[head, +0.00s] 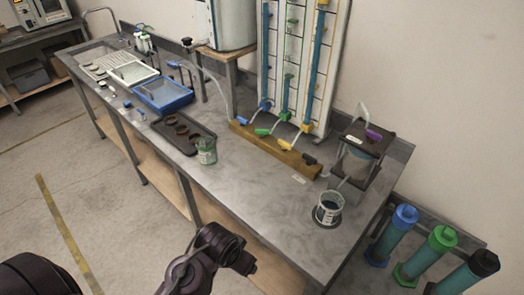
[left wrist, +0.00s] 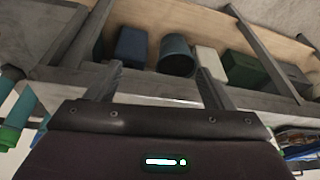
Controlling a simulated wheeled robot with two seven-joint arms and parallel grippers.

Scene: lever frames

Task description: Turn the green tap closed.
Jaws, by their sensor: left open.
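The green tap (head: 262,131) is a small green lever on a wooden block at the foot of the tall tube panel. It sits in a row between a blue tap (head: 265,106) and a yellow tap (head: 284,143). A black tap (head: 309,158) is at the right end. The exact turn of the green lever is too small to tell. My left gripper (head: 243,264) is low at the bench's front edge, well apart from the taps. In the left wrist view my left gripper (left wrist: 158,85) is open and empty, with no tap in sight. My right gripper is not in view.
A green-tinted beaker (head: 206,151) and a dark tray (head: 184,133) stand left of the taps. The bench top (head: 250,190) before the block is clear. Bins (left wrist: 175,60) sit on a shelf.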

